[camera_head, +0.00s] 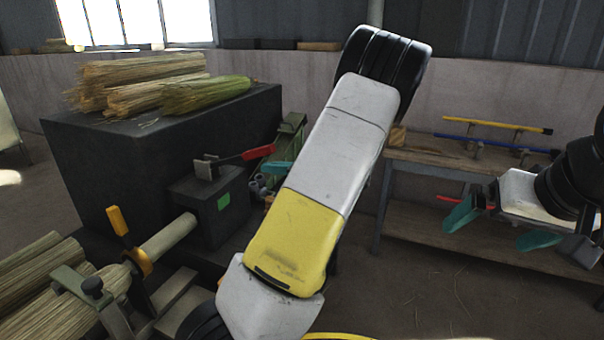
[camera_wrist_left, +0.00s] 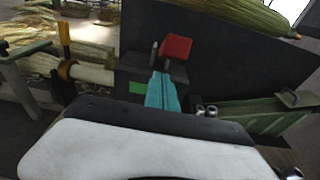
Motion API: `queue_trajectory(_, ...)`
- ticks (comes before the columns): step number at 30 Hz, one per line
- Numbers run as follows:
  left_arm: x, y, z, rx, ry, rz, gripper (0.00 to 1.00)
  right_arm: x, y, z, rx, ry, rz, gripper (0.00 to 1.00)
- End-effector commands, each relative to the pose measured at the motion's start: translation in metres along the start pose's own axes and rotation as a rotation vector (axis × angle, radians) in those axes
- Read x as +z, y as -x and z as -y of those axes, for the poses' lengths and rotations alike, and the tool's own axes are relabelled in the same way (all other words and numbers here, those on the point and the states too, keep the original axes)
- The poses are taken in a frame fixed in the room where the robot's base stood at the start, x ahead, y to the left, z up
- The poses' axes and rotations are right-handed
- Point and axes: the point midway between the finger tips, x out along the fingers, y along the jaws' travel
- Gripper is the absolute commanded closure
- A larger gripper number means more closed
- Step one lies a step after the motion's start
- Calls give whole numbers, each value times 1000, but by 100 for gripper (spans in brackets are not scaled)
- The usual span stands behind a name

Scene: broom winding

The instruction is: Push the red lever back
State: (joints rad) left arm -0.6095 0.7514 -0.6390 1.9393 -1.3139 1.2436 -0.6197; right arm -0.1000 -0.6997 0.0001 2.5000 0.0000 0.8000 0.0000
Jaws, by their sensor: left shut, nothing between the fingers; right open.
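The red lever (camera_head: 258,152) sits on top of a dark machine box (camera_head: 222,212) with a green patch. Its metal arm runs left from the red grip. In the left wrist view the red lever (camera_wrist_left: 177,47) stands just beyond my fingertips. My left gripper (camera_head: 277,168) is shut and empty, its teal fingers just below and right of the red grip. In the left wrist view the left gripper (camera_wrist_left: 163,88) points toward the lever; I cannot tell if they touch. My left arm hides part of the gripper. My right gripper (camera_head: 502,228) is open and empty at the right.
Straw bundles (camera_head: 150,85) lie on a large dark block (camera_head: 150,155). A shaft with a yellow-handled clamp (camera_head: 125,228) and more straw (camera_head: 40,280) are at lower left. A workbench (camera_head: 440,165) with blue and yellow rods (camera_head: 495,125) stands at the back right, near my right gripper.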

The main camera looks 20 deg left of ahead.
Motion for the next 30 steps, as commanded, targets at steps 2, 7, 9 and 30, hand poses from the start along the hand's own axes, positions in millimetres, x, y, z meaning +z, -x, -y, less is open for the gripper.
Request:
queue_trajectory(2,9,-2,0,1,1,0,100,0,0,0,0,0,0,0)
queue_trajectory(7,16,-4,0,1,-1,0,100,0,0,0,0,0,0,0)
queue_trajectory(9,17,-4,0,1,-1,0,100,0,0,0,0,0,0,0)
queue_trajectory(30,55,-9,0,2,10,-150,100,0,0,0,0,0,0,0)
